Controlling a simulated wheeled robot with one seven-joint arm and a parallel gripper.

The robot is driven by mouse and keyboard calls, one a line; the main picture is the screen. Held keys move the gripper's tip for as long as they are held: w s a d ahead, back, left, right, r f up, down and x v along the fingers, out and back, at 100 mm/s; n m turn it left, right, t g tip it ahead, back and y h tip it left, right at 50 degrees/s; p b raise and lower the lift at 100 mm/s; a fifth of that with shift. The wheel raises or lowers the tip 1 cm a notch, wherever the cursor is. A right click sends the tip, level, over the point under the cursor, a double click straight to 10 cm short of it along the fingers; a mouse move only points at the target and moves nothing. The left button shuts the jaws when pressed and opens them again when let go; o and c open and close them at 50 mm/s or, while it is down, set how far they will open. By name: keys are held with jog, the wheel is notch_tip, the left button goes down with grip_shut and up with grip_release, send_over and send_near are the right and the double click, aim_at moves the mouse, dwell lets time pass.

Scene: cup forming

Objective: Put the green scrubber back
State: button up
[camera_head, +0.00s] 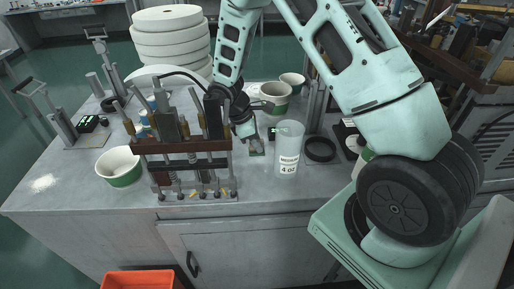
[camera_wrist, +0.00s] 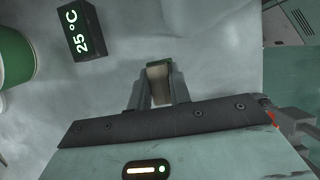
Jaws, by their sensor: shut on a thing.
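My gripper (camera_wrist: 158,92) is shut on a small block, the green scrubber (camera_wrist: 157,72), in the wrist view. The block shows a tan face and a green edge at its far end, between the two fingers. In the head view my gripper (camera_head: 252,137) points down at the middle of the grey table, right of the tool rack. The scrubber (camera_head: 257,150) shows small and partly hidden at the fingertips, close to the tabletop. I cannot tell whether it touches the table.
A tool rack (camera_head: 185,147) stands close on the left, and a clear "4 oz" container (camera_head: 288,158) close on the right. A black ring (camera_head: 320,150) lies beyond it. A black 25 °C display (camera_wrist: 88,42) and green-white cups (camera_head: 276,98) are nearby.

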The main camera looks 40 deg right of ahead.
jog(key=shift+f+p, duration=0.35)
jog(key=shift+f, duration=1.2)
jog(key=shift+f, duration=0.1)
jog(key=o, duration=0.9)
jog(key=b+v, duration=0.4)
jog(key=v, duration=0.8)
jog(key=s+a+r+m+t+y, duration=0.1)
jog(key=s+a+r, duration=0.2)
jog(key=s+a, duration=0.3)
jog(key=s+a+r+y, duration=0.1)
jog(key=s+a+r, duration=0.25)
jog(key=a, duration=0.45)
jog(key=s+a, duration=0.2)
jog(key=s, duration=0.3)
jog(key=s+a+r+m+t+y, duration=0.1)
jog(key=s+a, duration=0.1)
jog(key=s, duration=0.4)
jog(key=s+a+m+y, duration=0.1)
jog(key=s+a, duration=0.2)
jog(key=s, duration=0.3)
jog(key=shift+s+r, duration=0.2)
jog(key=shift+r, duration=0.15)
